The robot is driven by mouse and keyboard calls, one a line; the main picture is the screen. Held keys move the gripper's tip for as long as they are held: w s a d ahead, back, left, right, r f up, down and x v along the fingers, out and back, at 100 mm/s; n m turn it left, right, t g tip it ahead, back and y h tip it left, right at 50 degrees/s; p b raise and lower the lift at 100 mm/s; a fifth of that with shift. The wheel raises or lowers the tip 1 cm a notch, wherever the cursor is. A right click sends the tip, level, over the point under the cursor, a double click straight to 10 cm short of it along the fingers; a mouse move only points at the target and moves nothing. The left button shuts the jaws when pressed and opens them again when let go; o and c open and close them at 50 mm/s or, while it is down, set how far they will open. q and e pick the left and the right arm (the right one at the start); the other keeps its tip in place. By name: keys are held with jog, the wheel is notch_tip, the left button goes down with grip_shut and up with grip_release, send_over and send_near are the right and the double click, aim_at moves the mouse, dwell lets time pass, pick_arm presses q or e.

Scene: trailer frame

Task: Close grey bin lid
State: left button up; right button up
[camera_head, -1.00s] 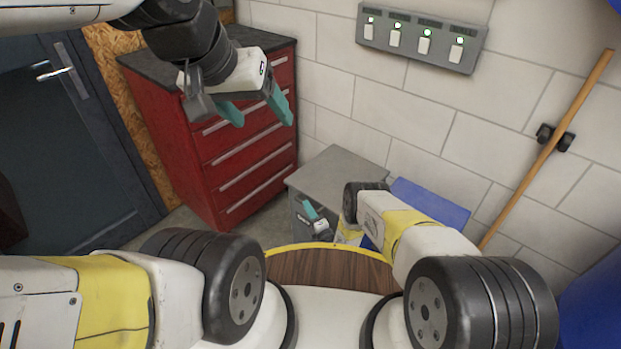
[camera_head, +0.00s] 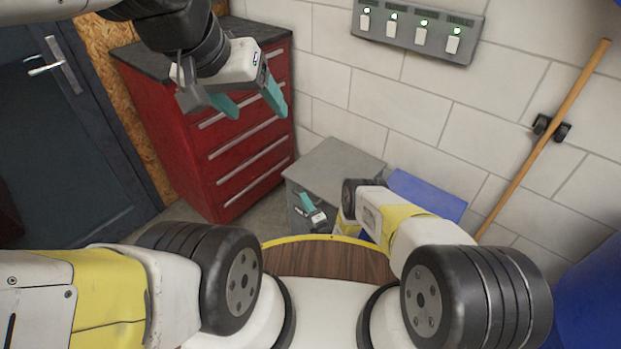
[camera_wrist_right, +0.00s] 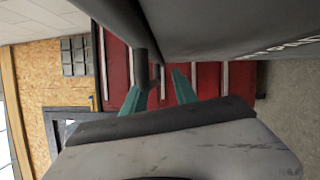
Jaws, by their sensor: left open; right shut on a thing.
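The grey bin (camera_head: 302,187) stands against the wall. Its flat grey lid (camera_head: 335,163) covers the top, and I cannot tell whether a gap is left. My right gripper (camera_head: 308,206) is low at the bin's front, partly hidden by my right arm. In the right wrist view, my right gripper (camera_wrist_right: 157,88) is shut on a dark handle (camera_wrist_right: 141,58) below a dark grey panel (camera_wrist_right: 225,25) with partly cut-off lettering. My left gripper (camera_head: 256,108) is open and empty, held high in front of the red drawer cabinet.
The red drawer cabinet (camera_head: 190,150) stands left of the grey bin. A blue bin (camera_head: 428,193) is to its right, partly behind my right arm. A wooden pole (camera_head: 545,140) is held on the wall beside a switch panel (camera_head: 415,30).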

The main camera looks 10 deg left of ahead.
jog(key=v, duration=0.7)
jog(key=shift+s+d+f, duration=0.15)
jog(key=shift+s+d, duration=0.15)
